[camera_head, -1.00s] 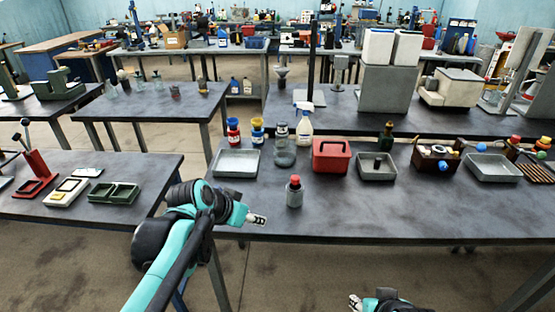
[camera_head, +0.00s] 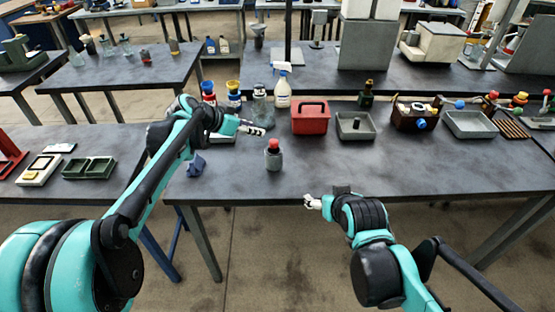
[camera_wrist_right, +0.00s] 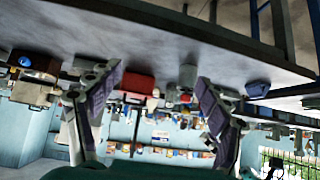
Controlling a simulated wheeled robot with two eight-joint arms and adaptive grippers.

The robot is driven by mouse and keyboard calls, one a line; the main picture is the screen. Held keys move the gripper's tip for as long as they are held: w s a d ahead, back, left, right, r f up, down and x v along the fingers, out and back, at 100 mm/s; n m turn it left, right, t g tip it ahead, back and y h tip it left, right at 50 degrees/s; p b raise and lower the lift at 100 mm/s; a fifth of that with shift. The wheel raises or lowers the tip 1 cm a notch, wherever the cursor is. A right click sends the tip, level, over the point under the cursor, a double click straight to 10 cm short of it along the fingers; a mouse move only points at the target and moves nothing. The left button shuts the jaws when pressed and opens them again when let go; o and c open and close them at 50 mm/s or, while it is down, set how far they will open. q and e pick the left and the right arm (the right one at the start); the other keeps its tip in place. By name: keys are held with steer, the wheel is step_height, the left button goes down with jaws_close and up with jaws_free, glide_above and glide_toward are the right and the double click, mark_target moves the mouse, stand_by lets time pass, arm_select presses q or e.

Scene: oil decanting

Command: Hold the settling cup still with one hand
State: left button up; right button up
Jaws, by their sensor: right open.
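A clear glass vessel (camera_head: 262,108), which looks like the settling cup, stands on the table in front of a spray bottle. My left gripper (camera_head: 257,130) is just in front of its lower part in the head view and partly covers it. Whether they touch is unclear, and the finger gap is too small to read. My right gripper (camera_head: 309,201) is beyond the table's front edge. In the right wrist view its fingers (camera_wrist_right: 159,80) are spread with nothing between them. A grey bottle with a red cap (camera_head: 274,158) stands upright between the two grippers.
A red box (camera_head: 310,118), a grey tray (camera_head: 356,126) and a wooden rack (camera_head: 414,115) line the back of the table. The spray bottle (camera_head: 283,88) stands behind. The front right tabletop (camera_head: 400,170) is clear.

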steer(key=w+a+f+n+t+y, duration=0.15)
steer(key=w+a, duration=0.45)
steer(key=w, duration=0.6)
steer(key=t, duration=0.2)
glide_toward(276, 157)
steer(key=shift+y, duration=0.45)
steer(key=x, duration=0.5)
steer(key=shift+w+d+f, duration=0.15)
steer(key=shift+d, duration=0.25)
steer(key=shift+n, duration=0.25)
steer(key=x, duration=0.8)
steer(key=shift+a, duration=0.15)
steer(key=c, duration=1.5)
